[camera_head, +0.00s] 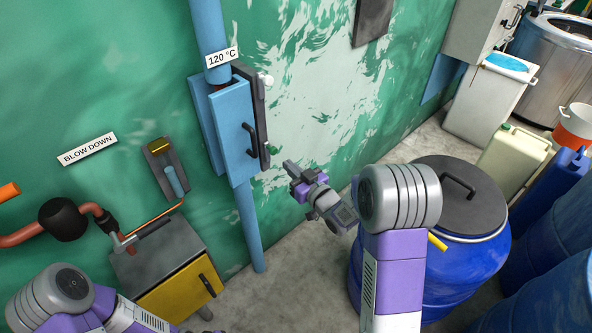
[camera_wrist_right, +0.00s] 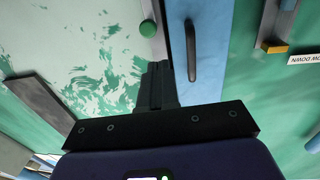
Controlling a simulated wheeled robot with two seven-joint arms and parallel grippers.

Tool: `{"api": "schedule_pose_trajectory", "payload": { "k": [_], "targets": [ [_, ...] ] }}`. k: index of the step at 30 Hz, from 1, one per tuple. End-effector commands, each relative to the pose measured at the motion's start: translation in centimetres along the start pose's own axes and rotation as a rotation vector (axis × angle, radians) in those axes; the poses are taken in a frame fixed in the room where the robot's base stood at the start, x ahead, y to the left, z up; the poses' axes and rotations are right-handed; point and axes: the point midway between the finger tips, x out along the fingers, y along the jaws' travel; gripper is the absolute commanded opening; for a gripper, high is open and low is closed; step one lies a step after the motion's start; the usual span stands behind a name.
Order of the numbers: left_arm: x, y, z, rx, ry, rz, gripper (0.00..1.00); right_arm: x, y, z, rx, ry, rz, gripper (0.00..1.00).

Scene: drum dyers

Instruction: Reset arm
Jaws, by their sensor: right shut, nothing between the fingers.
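My right gripper (camera_head: 290,166) is shut and empty, in front of the green wall just right of the blue wall box (camera_head: 236,130). In the right wrist view its dark fingers (camera_wrist_right: 157,85) are together, pointing toward the box's edge. The box has a black handle (camera_head: 252,140), which also shows in the right wrist view (camera_wrist_right: 191,50). A small green knob (camera_head: 273,150) is near the fingertips; I cannot tell whether they touch it.
A blue drum (camera_head: 455,275) with a dark lid (camera_head: 465,195) stands behind my right arm. A grey and yellow cabinet (camera_head: 165,265) stands below the blow-down sign (camera_head: 87,149). A blue pipe (camera_head: 249,230) runs down the wall. Bare floor (camera_head: 290,270) lies between.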

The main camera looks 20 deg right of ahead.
Motion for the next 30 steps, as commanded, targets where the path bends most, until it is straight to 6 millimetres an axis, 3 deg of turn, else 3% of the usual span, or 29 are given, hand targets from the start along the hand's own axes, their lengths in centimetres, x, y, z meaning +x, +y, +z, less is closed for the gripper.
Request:
{"api": "schedule_pose_trajectory", "payload": {
  "k": [6,22,26,30],
  "targets": [
    [-0.2,0.1,0.0,0.000,-0.001,0.000,0.43,-1.7,0.2,0.0,0.000,0.000,0.000,0.00],
    [-0.2,0.1,0.0,0.000,-0.001,0.000,0.43,-1.8,0.1,0.4,0.004,-0.012,0.002,0.00],
    [-0.6,0.2,0.1,0.000,-0.001,0.000,0.43,-2.0,-0.3,4.1,0.049,-0.130,0.033,0.00],
    [-1.5,0.6,0.1,0.000,-0.001,0.000,0.43,-4.3,-2.2,12.6,0.161,-0.416,0.094,0.00]
  ]
}}
